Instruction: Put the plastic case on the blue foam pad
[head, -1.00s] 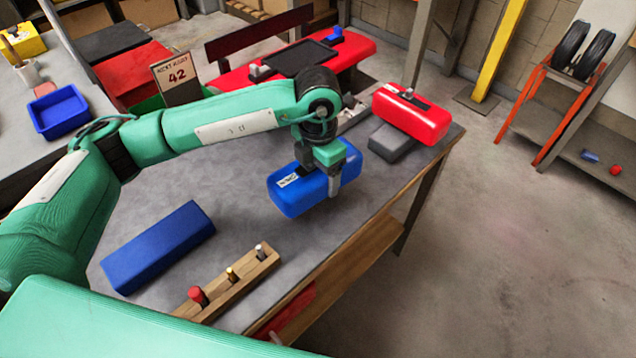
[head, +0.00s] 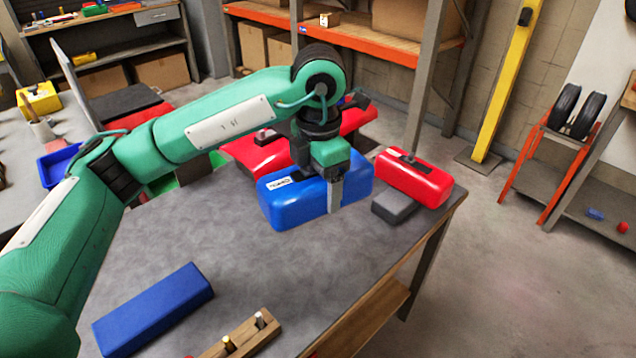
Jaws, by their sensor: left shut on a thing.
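The plastic case is a blue box with rounded edges and a white label (head: 290,205), in the middle of the head view. My left gripper (head: 335,192) is shut on it from above, with one grey finger showing on its near side. The case is held above the grey table, near its far part. The blue foam pad (head: 152,308) is a flat blue block lying on the table at the lower left. Its top is bare, and the case is well apart from it. My right gripper is not in view.
A red case (head: 415,175) sits on a grey pad (head: 394,208) at the table's right corner. A wooden block with pegs (head: 240,338) lies at the front edge. The table top (head: 250,262) between the held case and the blue pad is clear.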

